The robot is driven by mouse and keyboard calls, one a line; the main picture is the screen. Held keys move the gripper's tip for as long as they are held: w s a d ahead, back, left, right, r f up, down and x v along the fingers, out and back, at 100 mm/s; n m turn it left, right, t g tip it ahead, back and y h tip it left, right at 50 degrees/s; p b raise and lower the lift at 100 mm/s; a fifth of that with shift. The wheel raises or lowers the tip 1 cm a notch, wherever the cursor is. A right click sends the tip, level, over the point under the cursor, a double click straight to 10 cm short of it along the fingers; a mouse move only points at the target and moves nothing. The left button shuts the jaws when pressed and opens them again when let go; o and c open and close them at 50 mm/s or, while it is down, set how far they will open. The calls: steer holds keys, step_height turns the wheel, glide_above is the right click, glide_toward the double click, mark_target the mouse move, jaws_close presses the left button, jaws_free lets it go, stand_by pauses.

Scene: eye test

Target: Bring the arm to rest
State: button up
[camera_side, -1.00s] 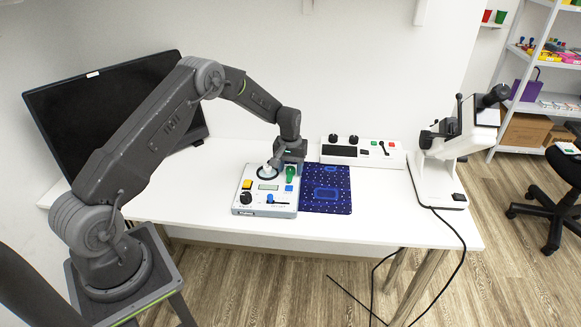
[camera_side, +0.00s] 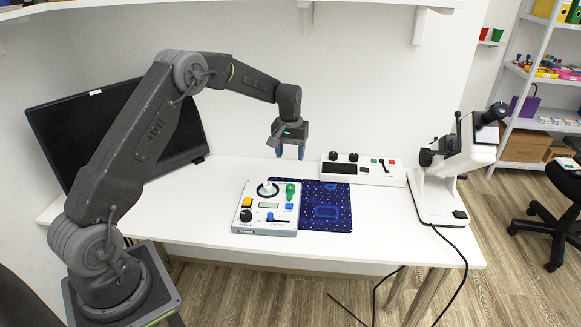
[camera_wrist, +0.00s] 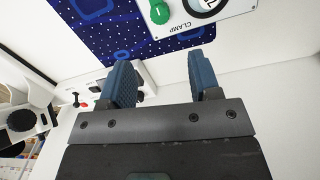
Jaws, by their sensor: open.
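My gripper (camera_side: 290,150) hangs open and empty above the table, pointing down, over the back edge of a white control box (camera_side: 268,232). In the wrist view my gripper (camera_wrist: 165,80) shows two blue ridged fingers, wide apart with nothing between them. In the wrist view the green knob (camera_wrist: 159,11) shows beside the word CLAMP.
A dark blue patterned mat (camera_side: 325,220) lies right of the box. Behind it is a white panel (camera_side: 385,174) with knobs and buttons. A white optical instrument (camera_side: 437,185) stands at the table's right. A black monitor (camera_side: 60,130) stands at the back left. The table's front left (camera_side: 190,205) is clear.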

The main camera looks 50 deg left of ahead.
steer(key=shift+r, duration=0.85)
